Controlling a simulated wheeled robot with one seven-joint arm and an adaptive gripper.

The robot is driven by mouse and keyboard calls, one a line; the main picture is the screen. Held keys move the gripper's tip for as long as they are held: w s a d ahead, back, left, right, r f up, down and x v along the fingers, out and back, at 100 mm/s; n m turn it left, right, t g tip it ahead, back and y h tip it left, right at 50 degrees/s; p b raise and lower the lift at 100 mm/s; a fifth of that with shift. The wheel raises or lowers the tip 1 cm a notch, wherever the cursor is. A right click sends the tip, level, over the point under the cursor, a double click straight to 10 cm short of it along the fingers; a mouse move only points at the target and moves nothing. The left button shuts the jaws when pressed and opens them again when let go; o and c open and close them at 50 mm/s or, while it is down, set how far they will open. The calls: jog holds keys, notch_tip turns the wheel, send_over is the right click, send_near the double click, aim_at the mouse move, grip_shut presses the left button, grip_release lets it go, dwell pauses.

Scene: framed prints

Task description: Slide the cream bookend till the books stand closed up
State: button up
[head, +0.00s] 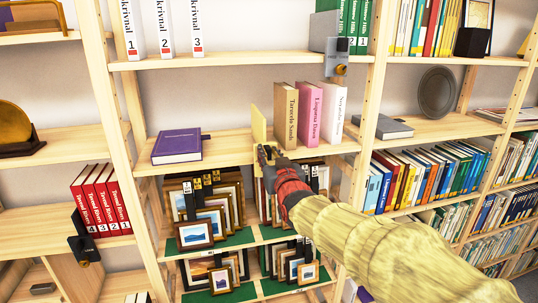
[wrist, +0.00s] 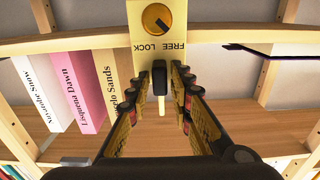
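The cream bookend (head: 259,124) stands upright on the middle shelf, left of a tan book (head: 285,117), a pink book (head: 308,115) and a white book (head: 334,112). The books stand upright; narrow gaps seem to part them. In the wrist view the bookend (wrist: 140,42) carries an orange knob (wrist: 157,19) and the words FREE and LOCK, upside down; I cannot tell which word the knob points at. My gripper (head: 265,154) is at the bookend's front. In the wrist view its fingers are open on both sides of a black handle (wrist: 160,78), apparently with space beside it.
A purple book (head: 178,146) lies flat on the same shelf to the left, with bare board between it and the bookend. A grey book (head: 382,127) lies beyond the right upright. Framed prints (head: 208,218) stand on the shelves below. Numbered books (head: 165,28) stand above.

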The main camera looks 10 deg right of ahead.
grip_shut()
dwell(0.5)
jog(key=d+p, duration=0.5)
jog(key=d, duration=1.6)
jog(key=shift+p, duration=0.4)
jog(key=shift+d, duration=0.1)
jog(key=shift+o, duration=0.9)
grip_release()
jog(key=shift+d, duration=0.1)
jog(key=shift+o, duration=0.6)
